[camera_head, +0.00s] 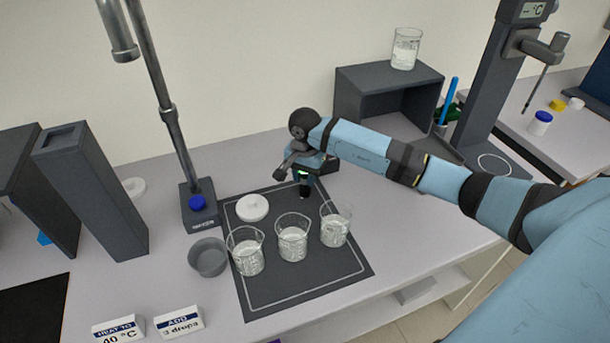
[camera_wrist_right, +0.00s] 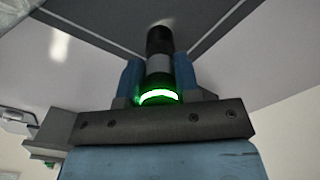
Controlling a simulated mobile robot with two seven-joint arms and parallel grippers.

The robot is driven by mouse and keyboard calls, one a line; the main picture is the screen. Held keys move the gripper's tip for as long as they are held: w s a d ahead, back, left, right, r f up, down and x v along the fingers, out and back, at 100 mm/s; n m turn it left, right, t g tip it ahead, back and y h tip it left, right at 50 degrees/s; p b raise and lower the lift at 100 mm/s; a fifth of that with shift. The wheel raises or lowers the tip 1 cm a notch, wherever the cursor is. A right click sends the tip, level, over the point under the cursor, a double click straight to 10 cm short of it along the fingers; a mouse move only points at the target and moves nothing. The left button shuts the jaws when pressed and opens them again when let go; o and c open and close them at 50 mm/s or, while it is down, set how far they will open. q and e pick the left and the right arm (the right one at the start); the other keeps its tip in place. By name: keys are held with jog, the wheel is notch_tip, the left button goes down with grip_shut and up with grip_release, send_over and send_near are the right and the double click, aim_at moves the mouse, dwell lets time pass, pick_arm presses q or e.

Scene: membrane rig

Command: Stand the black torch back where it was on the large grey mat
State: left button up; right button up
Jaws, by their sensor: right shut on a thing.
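My right gripper (camera_head: 303,173) is shut on the black torch (camera_head: 305,188), above the back right part of the large grey mat (camera_head: 290,290). In the right wrist view the torch (camera_wrist_right: 159,42) sits between the two blue fingers of the gripper (camera_wrist_right: 158,77), with a grey band and a glowing green ring near the palm. Its black end points away from the palm, toward the mat. In the head view the torch looks about upright. I cannot tell whether its lower end touches the mat. My left gripper is in neither view.
Three beakers, left (camera_head: 248,257), middle (camera_head: 292,244) and right (camera_head: 334,231), stand on the mat in front of the torch. A white lid (camera_head: 252,208) lies at the mat's back left. A grey bowl (camera_head: 208,257) and a stand (camera_head: 199,215) are left. A dark shelf (camera_head: 375,78) stands behind.

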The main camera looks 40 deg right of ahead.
jog(key=o, duration=1)
jog(key=shift+f, duration=0.1)
jog(key=shift+r+p, duration=0.25)
jog(key=shift+p, duration=0.1)
jog(key=shift+r, duration=0.35)
notch_tip(320, 180, up, 10)
jog(key=shift+f+b, duration=0.15)
jog(key=shift+b, duration=0.9)
jog(key=shift+r, duration=0.75)
jog(key=shift+f, duration=0.1)
